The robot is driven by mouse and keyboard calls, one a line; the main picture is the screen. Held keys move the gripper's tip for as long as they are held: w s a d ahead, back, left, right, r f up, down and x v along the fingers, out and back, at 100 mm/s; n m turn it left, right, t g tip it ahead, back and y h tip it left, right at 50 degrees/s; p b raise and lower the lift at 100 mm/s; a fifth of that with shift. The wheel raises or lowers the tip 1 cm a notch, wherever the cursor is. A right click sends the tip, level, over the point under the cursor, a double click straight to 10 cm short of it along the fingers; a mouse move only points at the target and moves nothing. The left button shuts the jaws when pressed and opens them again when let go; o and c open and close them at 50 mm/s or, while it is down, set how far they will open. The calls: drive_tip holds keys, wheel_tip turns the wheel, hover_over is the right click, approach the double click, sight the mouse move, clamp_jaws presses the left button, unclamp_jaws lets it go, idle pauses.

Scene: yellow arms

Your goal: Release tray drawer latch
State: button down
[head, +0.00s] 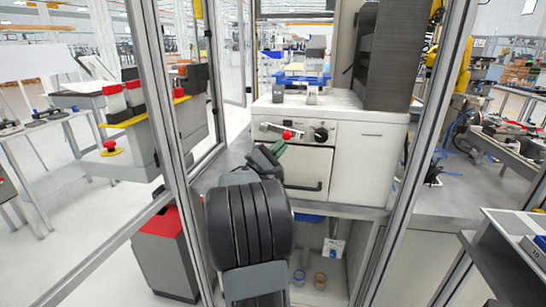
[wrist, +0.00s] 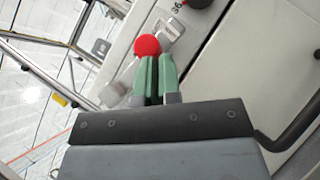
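A red ball knob (head: 287,134) sits on a silver latch on the front panel of the white cabinet unit (head: 370,160). In the wrist view the red knob (wrist: 147,45) shows just beyond my fingertips, with the silver latch plate (wrist: 171,30) to its right. The drawer front (head: 305,167) with a dark handle (head: 303,187) is below the latch. My gripper (head: 270,153) has green fingers close together, lower left of the knob in the head view. In the wrist view my gripper (wrist: 158,65) points at the knob; contact is unclear. No object shows between the fingers.
A black dial (head: 321,134) is right of the knob. Metal frame posts (head: 160,100) stand on both sides of the cabinet. A blue-and-clear fixture (head: 302,78) and a dark grey column (head: 395,60) stand on top. A red-topped grey box (head: 165,245) is at lower left.

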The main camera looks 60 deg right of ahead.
drive_tip(key=shift+s+d+r+b, duration=0.2)
drive_tip(key=shift+s+r+b, duration=0.2)
drive_tip(key=shift+s+b, duration=0.1)
drive_tip(key=shift+d+r, duration=0.1)
drive_tip(key=shift+r, duration=0.05)
idle(0.3)
